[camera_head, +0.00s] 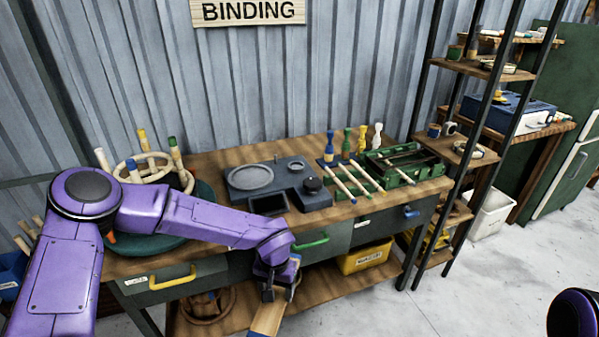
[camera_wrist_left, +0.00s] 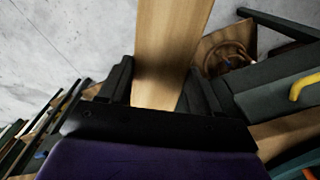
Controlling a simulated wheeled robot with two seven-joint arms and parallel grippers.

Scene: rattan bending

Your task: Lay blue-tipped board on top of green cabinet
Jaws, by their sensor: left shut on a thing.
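My left gripper (camera_head: 279,283) is shut on a flat pale wooden board (camera_head: 268,318), just in front of the workbench's front edge. The board hangs down and runs out of the bottom of the head view, where a hint of blue shows at its cut-off end. In the left wrist view, the board (camera_wrist_left: 170,45) stands between the two dark fingers (camera_wrist_left: 158,88) and runs out at the top; no blue tip shows there. My right gripper is out of view.
The workbench (camera_head: 210,165) carries a round-plated dark device (camera_head: 265,180), sticks, a green tray (camera_head: 405,165) and a basin with rings. A black-framed shelf rack (camera_head: 470,100) and a side table with a blue box (camera_head: 508,112) stand before the cabinet.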

